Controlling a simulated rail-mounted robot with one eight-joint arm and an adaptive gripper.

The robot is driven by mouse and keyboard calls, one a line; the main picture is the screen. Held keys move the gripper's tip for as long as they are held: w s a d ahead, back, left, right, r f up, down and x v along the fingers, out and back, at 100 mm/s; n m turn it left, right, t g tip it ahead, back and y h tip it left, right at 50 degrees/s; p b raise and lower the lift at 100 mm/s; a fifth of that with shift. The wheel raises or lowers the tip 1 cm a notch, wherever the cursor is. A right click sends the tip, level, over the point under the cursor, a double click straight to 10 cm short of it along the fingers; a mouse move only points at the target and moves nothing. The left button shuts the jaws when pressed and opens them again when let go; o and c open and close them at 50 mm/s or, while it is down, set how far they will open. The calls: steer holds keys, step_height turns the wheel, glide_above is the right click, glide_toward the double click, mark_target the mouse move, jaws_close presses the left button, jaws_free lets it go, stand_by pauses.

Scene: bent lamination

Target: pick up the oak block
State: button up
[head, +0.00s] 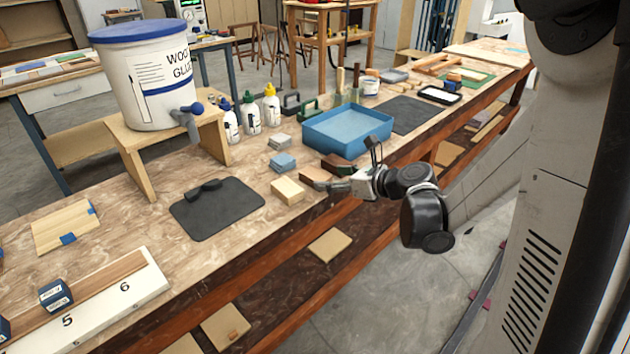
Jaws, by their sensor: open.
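Three small wood blocks lie on the workbench (228,243) near its front edge. One is a pale block (287,190), one a mid-brown block (313,175), and one a dark reddish block (337,164). No label shows which is oak; the pale one looks the most like it. My gripper (328,185) comes in from the right, low over the bench edge, its fingertips close to the mid-brown block and right of the pale block. It is open, with nothing clearly held. Whether it touches the mid-brown block is too small to tell.
A blue tray (347,138) stands just behind the blocks. Small grey and blue stacks (281,158) lie behind the pale block. A dark mat (217,212) lies to the left. A glue bucket (146,80) on a wooden stand (133,158) and several glue bottles (249,113) stand farther back.

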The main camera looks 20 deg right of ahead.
mark_target(319, 176)
steer(key=shift+b+x, duration=0.75)
steer(key=shift+x, duration=2.5)
steer(key=shift+r, duration=0.1)
steer(key=c, duration=1.3)
steer(key=shift+o, duration=0.2)
steer(key=shift+r, duration=0.1)
